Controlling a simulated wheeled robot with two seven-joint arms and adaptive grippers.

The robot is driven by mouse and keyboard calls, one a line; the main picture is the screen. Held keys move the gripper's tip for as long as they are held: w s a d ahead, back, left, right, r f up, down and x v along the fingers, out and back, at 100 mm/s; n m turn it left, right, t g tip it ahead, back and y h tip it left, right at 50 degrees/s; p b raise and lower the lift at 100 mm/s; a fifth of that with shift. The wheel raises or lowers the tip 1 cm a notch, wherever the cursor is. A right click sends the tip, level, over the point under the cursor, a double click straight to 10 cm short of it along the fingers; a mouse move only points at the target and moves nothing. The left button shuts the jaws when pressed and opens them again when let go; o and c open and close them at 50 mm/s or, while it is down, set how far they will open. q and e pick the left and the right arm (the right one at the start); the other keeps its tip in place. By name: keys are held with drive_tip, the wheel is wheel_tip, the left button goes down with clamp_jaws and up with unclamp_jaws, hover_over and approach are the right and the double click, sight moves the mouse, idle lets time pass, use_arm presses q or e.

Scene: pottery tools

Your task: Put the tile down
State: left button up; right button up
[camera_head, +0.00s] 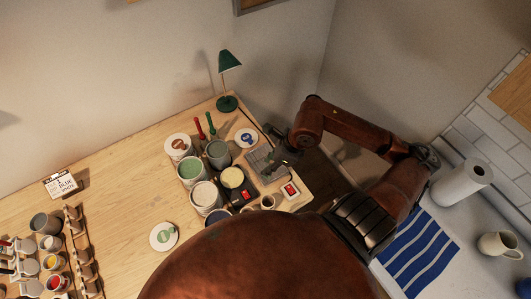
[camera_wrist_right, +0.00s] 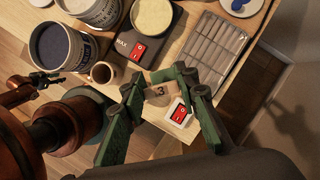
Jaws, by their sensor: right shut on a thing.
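The wrist view shows the tile held near the table's edge, beside a white card with a red patch (camera_wrist_right: 180,113). In the head view the right gripper (camera_head: 284,158) is over the right end of the table, by the grey ribbed tray (camera_head: 262,165), and the tile is too small to make out. A dark, finger-like part of mine shows at the left of the wrist view; I cannot tell its opening.
Several pots, among them a green-filled one (camera_head: 190,169), crowd left of the tray. A cup (camera_wrist_right: 103,73) and a dark box with a red label (camera_wrist_right: 138,48) stand near the edge. A green lamp (camera_head: 227,102) stands behind. The table's middle left is mostly clear.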

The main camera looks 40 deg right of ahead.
drive_tip(key=w+d+f+p, duration=0.1)
drive_tip(key=w+d+f, duration=0.1)
drive_tip(key=w+f, duration=0.1)
drive_tip(key=w+d+f+p, duration=0.2)
drive_tip(key=w+f, duration=0.1)
drive_tip(key=f, duration=0.1)
drive_tip(key=w+d+f+p, duration=0.1)
drive_tip(key=w+d+f, duration=0.1)
drive_tip(key=w+f, duration=0.1)
drive_tip(key=shift+d+f+p, duration=0.35)
drive_tip(key=shift+d+f, duration=0.05)
drive_tip(key=shift+f, duration=0.5)
drive_tip(key=shift+f, duration=0.1)
drive_tip(key=shift+f+b, duration=0.15)
drive_tip(key=shift+b, duration=0.15)
drive_tip(key=o, duration=1.2)
